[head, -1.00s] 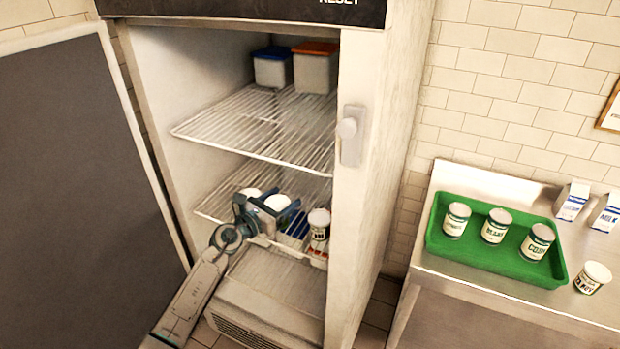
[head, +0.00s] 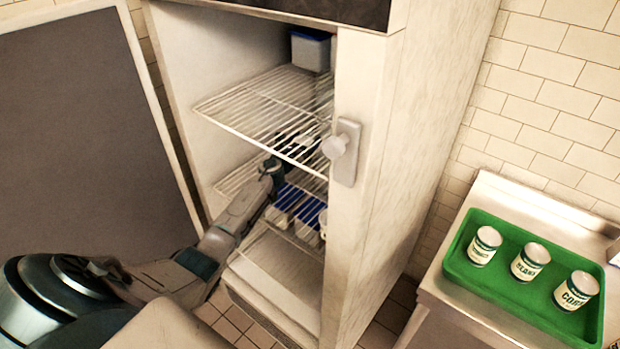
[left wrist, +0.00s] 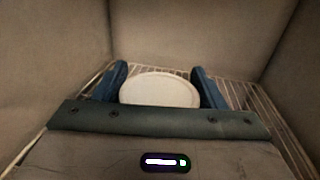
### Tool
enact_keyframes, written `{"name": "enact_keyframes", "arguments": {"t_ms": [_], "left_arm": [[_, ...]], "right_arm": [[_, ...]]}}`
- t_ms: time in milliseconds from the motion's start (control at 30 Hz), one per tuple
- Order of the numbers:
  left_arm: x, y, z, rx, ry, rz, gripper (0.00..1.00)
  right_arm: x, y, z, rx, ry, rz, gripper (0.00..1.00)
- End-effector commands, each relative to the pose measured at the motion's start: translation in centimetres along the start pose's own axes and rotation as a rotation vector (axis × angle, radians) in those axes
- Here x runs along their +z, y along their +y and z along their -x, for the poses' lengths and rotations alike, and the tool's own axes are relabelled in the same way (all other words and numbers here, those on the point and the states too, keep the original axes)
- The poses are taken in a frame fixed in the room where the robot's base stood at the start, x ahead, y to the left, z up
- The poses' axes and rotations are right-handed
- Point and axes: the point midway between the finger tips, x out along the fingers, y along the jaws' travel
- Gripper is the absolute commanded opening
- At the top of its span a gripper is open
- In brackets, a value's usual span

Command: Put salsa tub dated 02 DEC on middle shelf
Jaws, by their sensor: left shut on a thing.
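My left gripper (left wrist: 158,74) is inside the open fridge, shut on a round tub with a white lid (left wrist: 160,90). The lid sits between the two blue fingers in the left wrist view; its side and any date are hidden. In the head view the left gripper (head: 290,143) is partly hidden behind the wires of the upper shelf (head: 250,112). It is above the lower wire shelf (head: 232,183). I cannot tell whether the tub touches that shelf. My right gripper is not in view.
A blue-lidded box (head: 311,50) stands on the upper shelf. Blue-lidded containers (head: 300,203) show through the lower wires. The fridge door (head: 70,130) stands open at left. A green tray (head: 455,265) with three cans is on the steel counter at right.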

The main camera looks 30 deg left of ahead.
Motion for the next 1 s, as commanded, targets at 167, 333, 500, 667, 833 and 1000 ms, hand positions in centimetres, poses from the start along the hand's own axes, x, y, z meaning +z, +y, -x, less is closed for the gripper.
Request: {"name": "enact_keyframes", "arguments": {"t_ms": [167, 333, 500, 667, 833, 1000], "left_arm": [[0.4, -2.4, 4.0, -0.004, 0.001, 0.002, 0.35], [0.4, -4.5, 7.8, -0.004, 0.001, 0.002, 0.35], [0.2, -6.5, 11.2, -0.003, 0.000, 0.002, 0.35], [-1.6, -7.3, 12.6, -0.001, -0.002, 0.001, 0.35], [-3.0, -7.3, 12.5, -0.001, -0.002, -0.001, 0.35], [-3.3, -7.3, 12.5, -0.002, -0.002, 0.000, 0.35]], "right_arm": [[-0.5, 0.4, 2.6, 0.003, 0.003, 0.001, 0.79], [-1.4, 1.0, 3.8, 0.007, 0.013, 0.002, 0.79], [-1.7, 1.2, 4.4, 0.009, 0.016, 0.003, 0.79], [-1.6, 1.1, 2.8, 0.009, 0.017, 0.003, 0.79], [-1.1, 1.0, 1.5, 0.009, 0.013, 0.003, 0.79], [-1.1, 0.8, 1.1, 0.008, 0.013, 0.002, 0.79]]}}
